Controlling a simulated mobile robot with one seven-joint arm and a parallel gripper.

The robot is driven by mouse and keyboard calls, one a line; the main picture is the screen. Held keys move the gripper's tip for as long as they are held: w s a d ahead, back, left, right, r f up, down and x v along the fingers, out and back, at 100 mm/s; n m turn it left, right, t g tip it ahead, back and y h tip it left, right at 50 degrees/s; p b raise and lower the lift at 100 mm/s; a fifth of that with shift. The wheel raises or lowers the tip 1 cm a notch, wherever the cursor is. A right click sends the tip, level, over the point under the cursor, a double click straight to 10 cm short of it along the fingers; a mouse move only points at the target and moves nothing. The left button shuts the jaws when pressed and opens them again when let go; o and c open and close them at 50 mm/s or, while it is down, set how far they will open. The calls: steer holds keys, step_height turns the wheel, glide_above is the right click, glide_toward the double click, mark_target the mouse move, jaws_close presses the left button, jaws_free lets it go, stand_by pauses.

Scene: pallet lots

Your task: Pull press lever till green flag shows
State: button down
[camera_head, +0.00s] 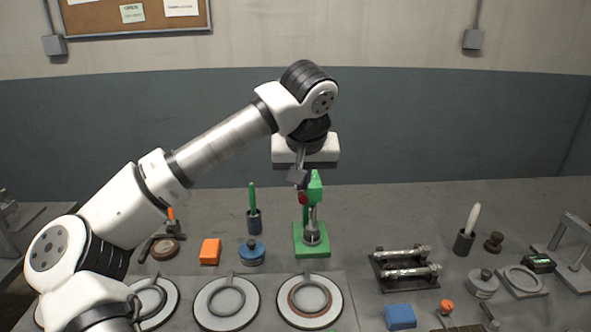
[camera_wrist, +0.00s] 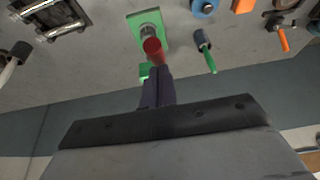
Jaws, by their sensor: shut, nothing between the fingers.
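The green press (camera_head: 313,188) stands upright on its square green base (camera_head: 299,250) near the middle of the bench, with a grey metal ram (camera_head: 312,234) over the base. A red knob (camera_head: 303,198), apparently the lever's end, is at the upper left of the press. My gripper (camera_head: 298,182) is shut and empty, pointing down just above the red knob. In the wrist view the fingers of my gripper (camera_wrist: 158,75) are together, their tips close to the red knob (camera_wrist: 152,46); I cannot tell if they touch. I cannot make out a separate green flag.
Left of the press stand a blue round weight (camera_head: 251,255), a dark cup with a green handle (camera_head: 254,222) and an orange block (camera_head: 210,252). A rack with metal cylinders (camera_head: 402,268) is to the right. Round ringed plates (camera_head: 225,318) lie in front.

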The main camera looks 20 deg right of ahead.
steer(key=shift+f, duration=0.1)
steer(key=shift+s+a+f+b, duration=0.15)
steer(key=shift+s+f+b, duration=0.45)
steer(key=shift+f, duration=0.25)
steer(key=shift+f, duration=0.25)
steer(key=shift+s, duration=0.1)
steer(key=s+a+r+b, duration=0.1)
steer(key=s+a, duration=0.1)
steer(key=s, duration=0.4)
steer(key=shift+s+r, duration=0.2)
steer(key=shift+s, duration=0.05)
stand_by(0.5)
stand_by(0.3)
